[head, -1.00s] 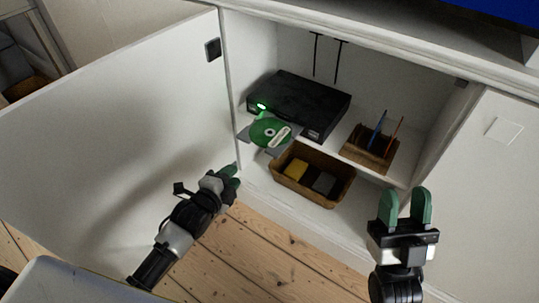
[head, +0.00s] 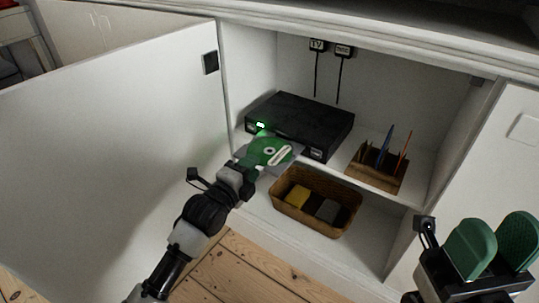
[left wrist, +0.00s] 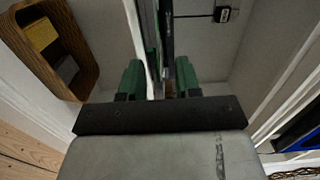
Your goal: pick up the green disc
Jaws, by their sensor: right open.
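The green disc (head: 268,151), with a pale centre and a white patch, lies on a thin grey piece (head: 292,158) on the shelf, in front of the black box. My left gripper (head: 253,163) is at the disc's near left edge in the head view; its green fingers blend with the disc there. In the left wrist view the left gripper's fingers (left wrist: 159,78) stand apart, with the pale shelf edge and a thin green strip seen between them. I cannot tell whether they touch the disc. My right gripper (head: 492,246) is open and empty at lower right.
The black box (head: 300,121) with a green light stands behind the disc. A wooden holder (head: 377,168) with pens is on the shelf's right. A wicker basket (head: 333,221) sits below, also in the left wrist view (left wrist: 75,82). The open cabinet door (head: 110,150) is left of my left arm.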

